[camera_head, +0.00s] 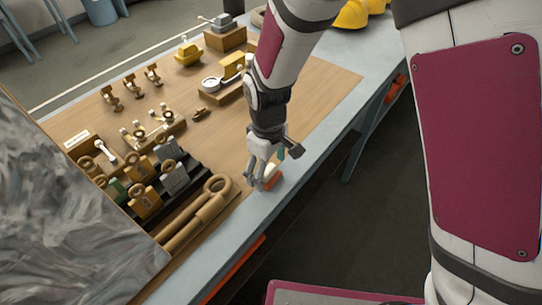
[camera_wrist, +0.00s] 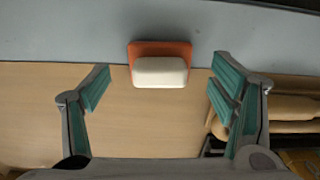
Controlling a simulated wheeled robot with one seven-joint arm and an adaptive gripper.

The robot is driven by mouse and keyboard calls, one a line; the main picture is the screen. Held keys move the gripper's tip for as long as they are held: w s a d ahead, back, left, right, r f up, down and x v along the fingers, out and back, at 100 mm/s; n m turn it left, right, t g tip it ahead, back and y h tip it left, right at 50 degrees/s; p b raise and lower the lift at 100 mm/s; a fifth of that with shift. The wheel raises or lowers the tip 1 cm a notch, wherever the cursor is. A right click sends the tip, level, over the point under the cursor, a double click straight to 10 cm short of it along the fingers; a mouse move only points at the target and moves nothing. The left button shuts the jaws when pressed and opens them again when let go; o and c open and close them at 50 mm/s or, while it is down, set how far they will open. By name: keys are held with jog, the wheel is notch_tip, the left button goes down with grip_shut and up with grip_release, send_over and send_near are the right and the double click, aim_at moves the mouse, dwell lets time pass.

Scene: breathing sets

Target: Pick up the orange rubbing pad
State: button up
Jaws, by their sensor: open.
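The orange rubbing pad (camera_wrist: 160,48) lies at the edge where the wooden board meets the grey table surface, and a white block (camera_wrist: 160,72) covers part of it. In the head view the pad (camera_head: 271,184) shows as a small orange and white shape, partly hidden by my gripper. My gripper (camera_head: 262,182) points down at the pad. In the wrist view my gripper (camera_wrist: 160,85) is open, with one green-padded finger on each side of the pad and white block. Neither finger appears to touch them.
A tan looped tool (camera_head: 205,210) lies left of my gripper in the head view. A dark rack with several padlock-like blocks (camera_head: 145,200) stands further left. A yellow object (camera_head: 188,53) and yellow helmets (camera_head: 350,14) are at the back. The board behind my gripper is partly clear.

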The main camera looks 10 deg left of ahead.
jog(key=shift+f, duration=0.9)
jog(key=c, duration=1.4)
jog(key=shift+o, duration=0.2)
jog(key=shift+r, duration=0.1)
jog(key=shift+w+r, duration=0.1)
jog(key=shift+r, duration=0.6)
jog(key=shift+r+b, duration=0.4)
jog(key=shift+r, duration=0.55)
jog(key=s+d, duration=0.3)
jog(key=s, duration=0.4)
jog(key=s+d+r, duration=0.1)
jog(key=s+d, duration=0.2)
jog(key=s, duration=0.5)
jog(key=shift+d+r+p, duration=0.2)
jog(key=shift+r+p, duration=0.1)
jog(key=shift+w, duration=0.1)
